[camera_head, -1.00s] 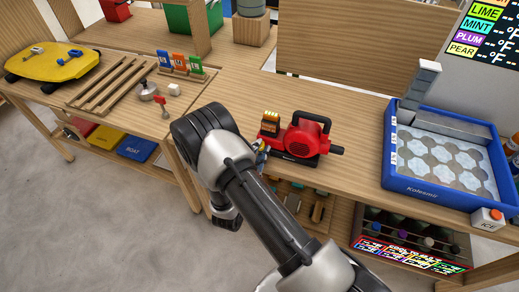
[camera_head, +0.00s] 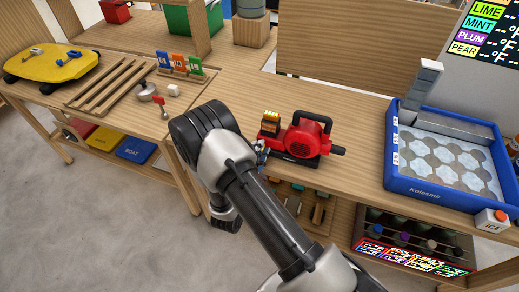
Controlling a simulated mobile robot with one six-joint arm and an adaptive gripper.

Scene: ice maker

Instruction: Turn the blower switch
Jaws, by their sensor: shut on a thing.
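The red blower (camera_head: 303,137) stands on the wooden bench near its front edge, with a black top handle, a nozzle pointing right and a yellow-and-dark block (camera_head: 270,124) at its left end. My gripper (camera_head: 262,152) shows only as a small part at the blower's lower left side, mostly hidden behind my arm. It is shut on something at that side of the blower. The blower switch itself cannot be made out; my arm and gripper cover that area.
Bench between blower and tray is clear.

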